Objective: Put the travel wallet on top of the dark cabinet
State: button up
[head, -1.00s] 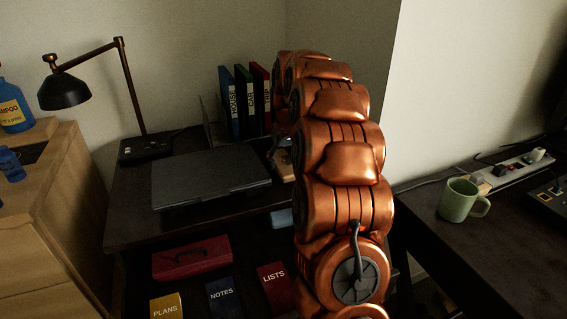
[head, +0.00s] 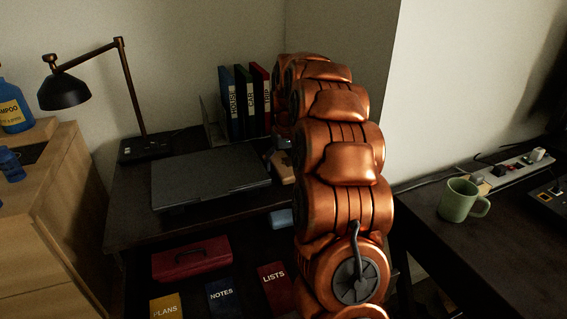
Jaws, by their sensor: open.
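A small tan-brown item (head: 286,167), which looks like the travel wallet, lies on the dark cabinet top (head: 130,215), right of the closed grey laptop. My arm covers its right side. My gripper (head: 283,144) shows only as a small grey part at the arm's left edge, just above the tan item. It is open and appears apart from the item; its fingertips are mostly hidden behind my arm.
A grey laptop (head: 210,176), a black lamp (head: 66,92) and upright binders (head: 243,102) stand on the cabinet. Below are a red case (head: 191,259) and several notebooks (head: 222,296). A green mug (head: 461,201) stands on the right desk.

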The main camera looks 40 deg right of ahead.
aim_at(286, 168)
notch_tip(286, 168, up, 12)
jog(key=s+p, duration=0.1)
jog(key=shift+s+a, duration=0.25)
jog(key=shift+s, duration=0.1)
jog(key=shift+a+r, duration=0.1)
jog(key=s+a+f+n+g, duration=0.1)
jog(key=s+a+f, duration=0.1)
jog(key=s+a, duration=0.55)
jog(key=s+a+f+n+g, duration=0.15)
jog(key=s+a, duration=0.35)
jog(key=a, duration=0.5)
jog(key=s+a+f, duration=0.3)
jog(key=s, duration=0.4)
jog(key=s+a+f+g, duration=0.1)
jog(key=s+a+f, duration=0.2)
jog(key=s, duration=0.5)
jog(key=s+a+f+g, duration=0.1)
jog(key=s+a+f, duration=0.2)
jog(key=s, duration=0.5)
jog(key=shift+a+f, duration=0.35)
jog(key=shift+f, duration=0.05)
jog(key=shift+n, duration=0.25)
